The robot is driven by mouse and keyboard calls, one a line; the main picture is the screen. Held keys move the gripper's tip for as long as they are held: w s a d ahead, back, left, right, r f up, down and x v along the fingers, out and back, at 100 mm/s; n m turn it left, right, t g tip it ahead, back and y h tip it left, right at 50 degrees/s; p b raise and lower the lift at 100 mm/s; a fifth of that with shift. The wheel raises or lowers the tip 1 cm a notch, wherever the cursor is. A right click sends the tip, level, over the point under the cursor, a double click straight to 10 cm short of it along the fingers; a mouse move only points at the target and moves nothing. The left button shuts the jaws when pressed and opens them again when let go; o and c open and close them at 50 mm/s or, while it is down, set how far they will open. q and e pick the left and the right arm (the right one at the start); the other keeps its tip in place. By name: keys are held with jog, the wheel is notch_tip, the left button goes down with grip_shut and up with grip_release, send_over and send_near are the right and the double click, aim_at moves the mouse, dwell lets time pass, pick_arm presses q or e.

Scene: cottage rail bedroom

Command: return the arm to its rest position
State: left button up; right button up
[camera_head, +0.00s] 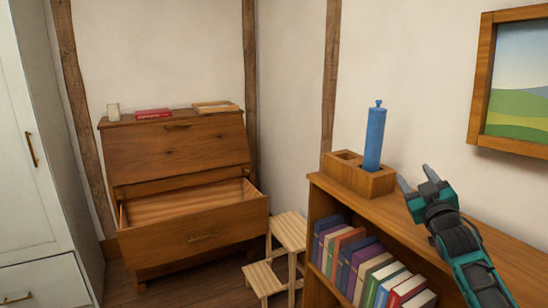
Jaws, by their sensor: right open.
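My right gripper (420,187) is in the camera_head view at the right, over the top of the bookshelf (475,237). Its fingers are open and empty, and point up and left. A blue cylinder with a small knob (375,138) stands upright in the wooden holder (371,184) just left of the gripper. The gripper appears apart from both. My left gripper is not in view.
A wooden bureau (180,150) stands at the back with its drawer (190,235) pulled open. A step stool (278,255) is between bureau and bookshelf. Several books (360,262) fill the shelf. A white wardrobe (35,180) is at left. A framed picture (487,70) hangs on the right wall.

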jog(key=s+a+f+m+g, duration=0.1)
jog(key=s+a+f+g, duration=0.15)
jog(key=s+f, duration=0.4)
jog(key=s+a+f+g+y, duration=0.1)
jog(key=s+a+f+g, duration=0.15)
jog(key=f, duration=0.75)
jog(key=s+a+f+m+g, duration=0.1)
jog(key=s+a+f, duration=0.2)
jog(key=s+f, duration=0.35)
jog(key=s+a+f+g, duration=0.2)
jog(key=s+f, duration=0.3)
jog(key=s, duration=0.6)
jog(key=s+a+f+m+g+y, duration=0.1)
jog(key=s+a+f, duration=0.4)
jog(key=s, duration=0.5)
jog(key=shift+s+a+f+g, duration=0.2)
jog(key=shift+s+f+g, duration=0.25)
jog(key=shift+f, duration=0.25)
